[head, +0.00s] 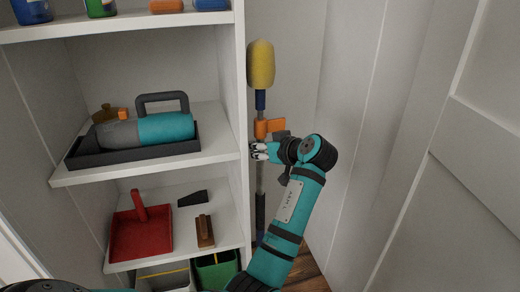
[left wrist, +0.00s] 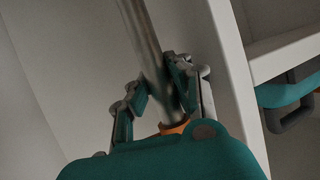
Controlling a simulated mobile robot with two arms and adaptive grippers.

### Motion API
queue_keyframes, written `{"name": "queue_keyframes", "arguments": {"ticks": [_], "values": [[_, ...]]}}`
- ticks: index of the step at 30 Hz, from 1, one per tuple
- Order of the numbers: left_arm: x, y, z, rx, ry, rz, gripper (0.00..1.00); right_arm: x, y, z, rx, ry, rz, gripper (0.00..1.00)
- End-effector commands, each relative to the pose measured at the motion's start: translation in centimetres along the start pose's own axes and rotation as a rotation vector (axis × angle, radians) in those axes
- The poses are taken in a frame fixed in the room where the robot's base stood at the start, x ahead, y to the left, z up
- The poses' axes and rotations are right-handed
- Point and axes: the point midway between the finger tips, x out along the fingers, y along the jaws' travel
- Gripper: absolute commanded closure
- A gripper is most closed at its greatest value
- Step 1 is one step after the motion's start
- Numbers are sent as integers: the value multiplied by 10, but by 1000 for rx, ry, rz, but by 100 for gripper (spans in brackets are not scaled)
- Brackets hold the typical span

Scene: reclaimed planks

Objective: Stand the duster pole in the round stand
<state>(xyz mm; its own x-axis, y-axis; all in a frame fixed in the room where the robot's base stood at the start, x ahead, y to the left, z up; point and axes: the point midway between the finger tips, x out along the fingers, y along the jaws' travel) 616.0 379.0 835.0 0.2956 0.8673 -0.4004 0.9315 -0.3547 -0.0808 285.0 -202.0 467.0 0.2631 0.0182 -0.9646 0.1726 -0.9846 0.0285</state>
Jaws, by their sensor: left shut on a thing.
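The duster pole has a yellow fluffy head (head: 260,65), a blue collar below it and a grey shaft (head: 259,180) with a dark lower section. It stands about upright in the corner right of the shelf. My left gripper (head: 257,150) is shut on the shaft, just below an orange fitting (head: 270,127). In the left wrist view the grey pole (left wrist: 143,40) runs between the two fingers (left wrist: 158,97), with an orange ring near their base. I cannot make out the round stand. My right gripper is not in view.
A white shelf unit (head: 240,100) stands close left of the pole. It holds a black tray (head: 75,158) with a teal and grey tool, and a red dustpan (head: 140,240). A green bin (head: 215,270) is below. White panelled walls close in behind and right.

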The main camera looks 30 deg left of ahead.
Motion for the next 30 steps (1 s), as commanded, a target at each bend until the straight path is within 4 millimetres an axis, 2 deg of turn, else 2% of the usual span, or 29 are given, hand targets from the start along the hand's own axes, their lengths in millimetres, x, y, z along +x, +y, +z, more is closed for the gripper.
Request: {"name": "queue_keyframes", "arguments": {"ticks": [8,19,30], "values": [[-1,0,-2,4,4,13,100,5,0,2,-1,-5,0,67],[-1,0,-3,25,7,61,100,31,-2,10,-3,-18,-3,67],[6,1,13,25,6,59,100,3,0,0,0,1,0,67]]}}
